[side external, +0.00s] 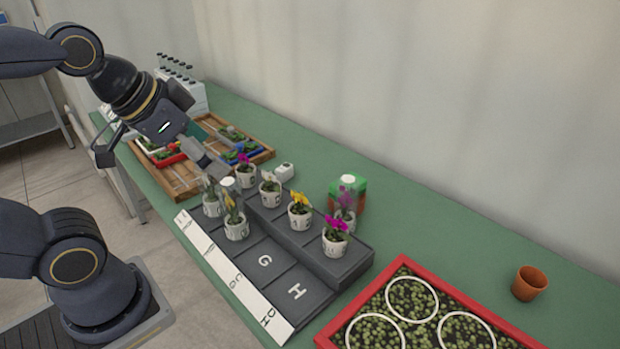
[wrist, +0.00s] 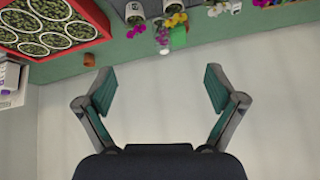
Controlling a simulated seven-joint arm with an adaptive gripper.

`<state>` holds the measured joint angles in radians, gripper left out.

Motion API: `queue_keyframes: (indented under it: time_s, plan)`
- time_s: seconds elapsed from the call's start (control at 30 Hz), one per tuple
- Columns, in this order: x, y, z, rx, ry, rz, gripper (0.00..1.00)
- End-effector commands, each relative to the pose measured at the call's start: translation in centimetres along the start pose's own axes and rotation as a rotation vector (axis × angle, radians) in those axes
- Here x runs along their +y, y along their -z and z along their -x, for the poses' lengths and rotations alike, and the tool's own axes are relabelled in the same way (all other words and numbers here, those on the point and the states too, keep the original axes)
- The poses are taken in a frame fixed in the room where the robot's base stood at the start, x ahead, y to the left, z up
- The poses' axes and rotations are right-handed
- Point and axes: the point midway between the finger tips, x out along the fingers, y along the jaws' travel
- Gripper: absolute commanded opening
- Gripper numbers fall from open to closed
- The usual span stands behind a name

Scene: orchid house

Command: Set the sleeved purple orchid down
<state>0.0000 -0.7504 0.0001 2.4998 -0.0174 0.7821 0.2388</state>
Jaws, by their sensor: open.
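The sleeved purple orchid (side external: 346,214), in a whitish pot with a faint clear sleeve, stands upright on the green bench behind the stepped rack, in front of a green and red box (side external: 361,190). It also shows at the top of the wrist view (wrist: 162,37), beside the green box. My gripper (side external: 213,160) is over the far left end of the rack, well away from this orchid. In the wrist view my gripper (wrist: 160,88) is open, with nothing between its fingers. The dark stepped rack (side external: 318,292) has bare front places marked G and H.
Several potted orchids, including a magenta one (side external: 335,240) and a yellow one (side external: 300,212), stand on the rack. A red tray (side external: 404,262) of small plants is at the right, with a terracotta pot (side external: 529,284) beyond it. Wooden trays (side external: 181,184) lie near my gripper.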

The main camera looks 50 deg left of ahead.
Motion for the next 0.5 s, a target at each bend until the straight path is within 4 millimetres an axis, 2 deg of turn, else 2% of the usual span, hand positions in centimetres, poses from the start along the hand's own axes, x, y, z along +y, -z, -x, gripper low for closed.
queue_keyframes:
  time_s: [0.13, 0.27, 0.3, 0.4, 0.5]
  plan:
    - [-1.5, 6.1, 0.3, 0.253, 0.06, -0.261, 0.93]
    - [-3.5, 11.1, -1.8, 0.387, 0.159, -0.481, 0.93]
    - [-4.2, 12.4, -2.9, 0.409, 0.202, -0.551, 0.93]
    - [-6.0, 14.8, -6.7, 0.41, 0.33, -0.727, 0.93]
    - [-7.4, 15.9, -11.1, 0.339, 0.469, -0.914, 0.93]
